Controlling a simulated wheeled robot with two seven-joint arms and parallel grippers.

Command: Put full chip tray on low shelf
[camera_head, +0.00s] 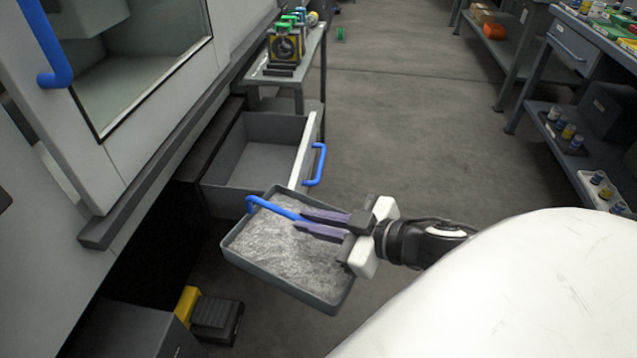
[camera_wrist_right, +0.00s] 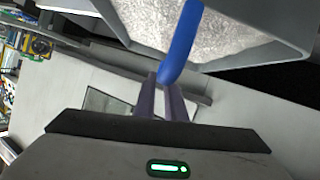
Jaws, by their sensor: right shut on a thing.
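The chip tray (camera_head: 283,289) is a grey, shallow box full of silvery metal chips, in the middle of the head view. My right gripper (camera_head: 300,222) is shut on its blue handle (camera_head: 266,206) and holds the tray in front of the open drawer, seemingly above the floor. The right wrist view shows the handle (camera_wrist_right: 182,42) at the purple fingers (camera_wrist_right: 162,100), with the chip-filled tray (camera_wrist_right: 255,62) at the top. Low shelves show under the right bench (camera_head: 540,122) and under the bench farther back (camera_head: 513,58). My left gripper is out of view.
The open, empty drawer (camera_head: 254,165) with a blue handle juts from the machine (camera_head: 150,120). A small cart (camera_head: 300,82) stands behind it. The right bench's low shelf holds small cans and a dark box (camera_head: 606,108). A yellow-and-black pedal (camera_head: 215,318) lies on the floor. The middle aisle (camera_head: 410,130) is clear.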

